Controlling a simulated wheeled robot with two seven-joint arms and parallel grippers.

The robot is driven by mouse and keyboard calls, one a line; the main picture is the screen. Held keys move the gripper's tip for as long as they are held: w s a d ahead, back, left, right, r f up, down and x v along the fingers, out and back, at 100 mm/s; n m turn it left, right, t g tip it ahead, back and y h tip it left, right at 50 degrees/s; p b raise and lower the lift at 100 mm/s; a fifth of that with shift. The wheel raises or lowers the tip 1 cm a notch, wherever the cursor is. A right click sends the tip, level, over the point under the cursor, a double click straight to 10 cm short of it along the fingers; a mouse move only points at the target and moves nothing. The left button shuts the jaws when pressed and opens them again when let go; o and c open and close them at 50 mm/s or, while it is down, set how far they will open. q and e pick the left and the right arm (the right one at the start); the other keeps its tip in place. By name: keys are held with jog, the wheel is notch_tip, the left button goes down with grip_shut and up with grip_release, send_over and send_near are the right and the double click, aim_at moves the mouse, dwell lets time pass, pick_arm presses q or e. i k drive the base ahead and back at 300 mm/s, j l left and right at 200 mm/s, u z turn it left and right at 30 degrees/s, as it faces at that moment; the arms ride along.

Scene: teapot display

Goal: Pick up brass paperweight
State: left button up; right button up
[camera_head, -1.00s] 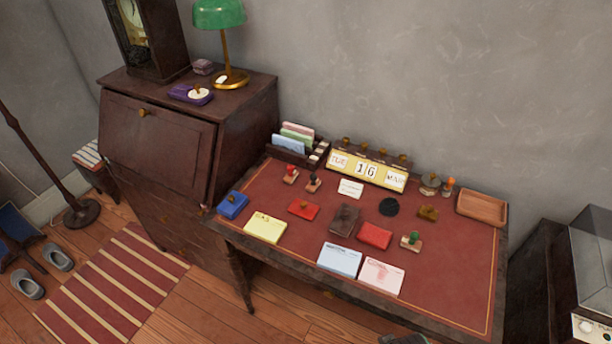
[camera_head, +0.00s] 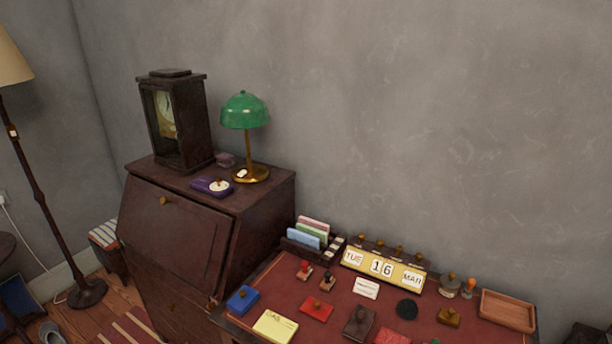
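A small brass-coloured block with a knob (camera_head: 449,317), which looks like the brass paperweight, sits on the red desk top (camera_head: 268,287) at the lower right. It stands right of a round black disc (camera_head: 406,309) and in front of a metal-topped stamp (camera_head: 450,286). Nothing covers it from this view. Neither of my grippers is in view.
A wooden tray (camera_head: 508,310) stands right of the brass block. The yellow calendar (camera_head: 383,268) stands behind the disc. A brown block (camera_head: 359,321), a red pad (camera_head: 317,308) and cards crowd the desk. A dark cabinet (camera_head: 176,235) with a green lamp (camera_head: 245,112) stands left.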

aim_at(449, 317)
jog(key=z, duration=1.15)
jog(key=k+l, duration=0.05)
